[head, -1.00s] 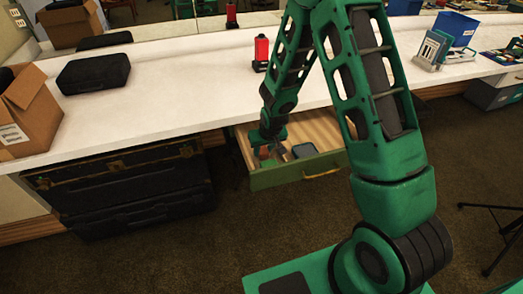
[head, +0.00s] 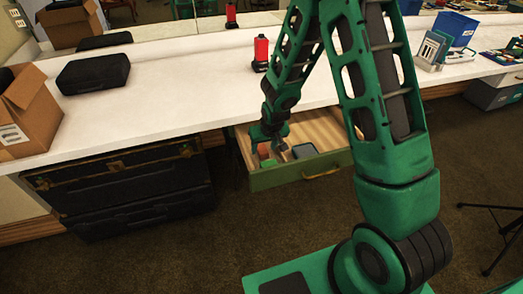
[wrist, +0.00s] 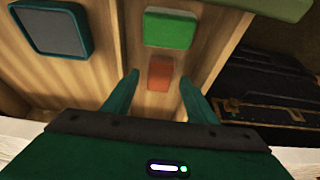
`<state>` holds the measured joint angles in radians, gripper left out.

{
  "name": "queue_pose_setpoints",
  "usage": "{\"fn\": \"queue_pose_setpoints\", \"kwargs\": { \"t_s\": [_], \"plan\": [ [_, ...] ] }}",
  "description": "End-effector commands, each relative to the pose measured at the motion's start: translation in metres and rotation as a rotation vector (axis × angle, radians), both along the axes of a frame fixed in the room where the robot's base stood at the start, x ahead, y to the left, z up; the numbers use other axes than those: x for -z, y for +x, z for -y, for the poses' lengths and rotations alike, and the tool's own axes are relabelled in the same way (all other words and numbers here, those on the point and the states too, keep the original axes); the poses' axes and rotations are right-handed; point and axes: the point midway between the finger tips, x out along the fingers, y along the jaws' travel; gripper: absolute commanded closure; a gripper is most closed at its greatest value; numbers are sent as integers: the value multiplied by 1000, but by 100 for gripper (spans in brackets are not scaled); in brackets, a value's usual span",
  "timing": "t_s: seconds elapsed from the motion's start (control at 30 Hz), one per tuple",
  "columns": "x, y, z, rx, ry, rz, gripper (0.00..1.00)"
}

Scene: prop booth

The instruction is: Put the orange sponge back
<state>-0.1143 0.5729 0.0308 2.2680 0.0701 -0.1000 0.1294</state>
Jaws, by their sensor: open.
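The orange sponge (wrist: 160,73) lies on the wooden floor of the open drawer (head: 322,170), in the compartment that is narrow in the wrist view. A green block (wrist: 170,29) lies beside it, apart by a small gap. My gripper (wrist: 159,82) is open and empty, with its fingertips above and to either side of the orange sponge. In the head view my gripper (head: 270,142) hangs over the drawer's left part and partly hides the small things there.
A blue-grey square item (wrist: 53,28) lies in the other compartment, past a wooden divider. The white counter (head: 190,90) overhangs the drawer's back. A black chest (head: 120,190) stands left of the drawer. A red bottle-like object (head: 261,52) stands on the counter.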

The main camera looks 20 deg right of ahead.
Motion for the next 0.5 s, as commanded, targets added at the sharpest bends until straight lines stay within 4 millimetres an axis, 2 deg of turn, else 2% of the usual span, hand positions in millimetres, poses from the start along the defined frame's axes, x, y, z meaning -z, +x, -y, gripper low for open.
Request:
{"fn": "queue_pose_setpoints", "kwargs": {
  "t_s": [0.3, 0.5],
  "plan": [
    [-50, -20, 0, 0, 0, 3, 48],
    [-73, -29, 0, 0, 0, 2, 48]
  ]
}}
